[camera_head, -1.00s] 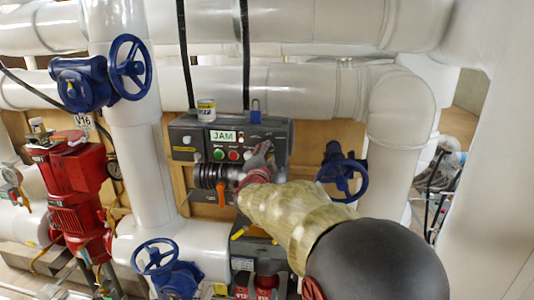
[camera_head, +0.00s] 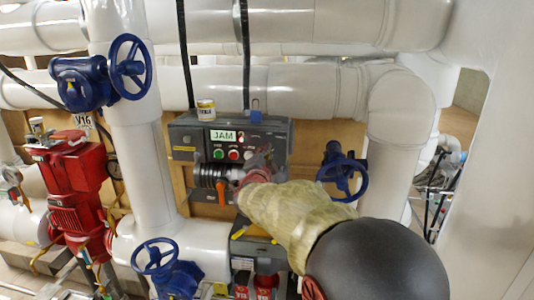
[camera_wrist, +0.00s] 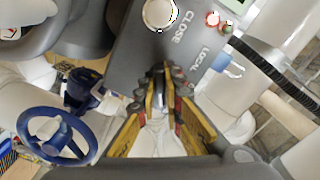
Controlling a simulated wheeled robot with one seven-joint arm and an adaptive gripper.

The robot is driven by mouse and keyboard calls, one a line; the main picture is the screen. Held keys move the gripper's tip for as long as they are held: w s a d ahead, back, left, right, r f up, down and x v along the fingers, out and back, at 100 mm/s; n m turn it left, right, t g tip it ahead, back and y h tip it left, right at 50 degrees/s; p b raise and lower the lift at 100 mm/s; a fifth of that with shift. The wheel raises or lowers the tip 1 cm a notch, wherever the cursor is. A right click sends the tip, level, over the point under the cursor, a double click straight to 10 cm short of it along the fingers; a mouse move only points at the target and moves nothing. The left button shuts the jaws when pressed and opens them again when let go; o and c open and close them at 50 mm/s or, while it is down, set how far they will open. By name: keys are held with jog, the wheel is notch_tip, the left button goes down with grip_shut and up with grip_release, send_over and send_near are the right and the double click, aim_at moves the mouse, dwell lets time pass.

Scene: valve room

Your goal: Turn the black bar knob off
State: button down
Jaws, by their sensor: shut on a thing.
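My gripper (camera_head: 257,165) is at the lower right of the dark grey control box in the head view. In the wrist view my gripper (camera_wrist: 162,78) has its fingertips close together against the panel face, shut on the black bar knob. The knob is almost wholly hidden between the dark finger pads, so its angle cannot be told. The control box (camera_head: 184,140) carries a JAM label, a green and a red button. In the wrist view the panel (camera_wrist: 140,45) shows the words CLOSE and LOCAL near the fingers.
A blue handwheel (camera_head: 342,175) stands just right of my gripper. A black cylinder with an orange-red lever (camera_head: 221,192) is close on its left. White pipes surround the box.

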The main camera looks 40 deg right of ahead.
jog(key=shift+n, duration=0.4)
jog(key=n+p, duration=0.3)
jog(key=n, duration=0.2)
jog(key=shift+n, duration=0.3)
jog(key=n+p, duration=0.2)
jog(key=n, duration=0.3)
jog(key=shift+d+f, duration=0.1)
jog(key=shift+n, duration=0.4)
jog(key=c, duration=1.9)
grip_release()
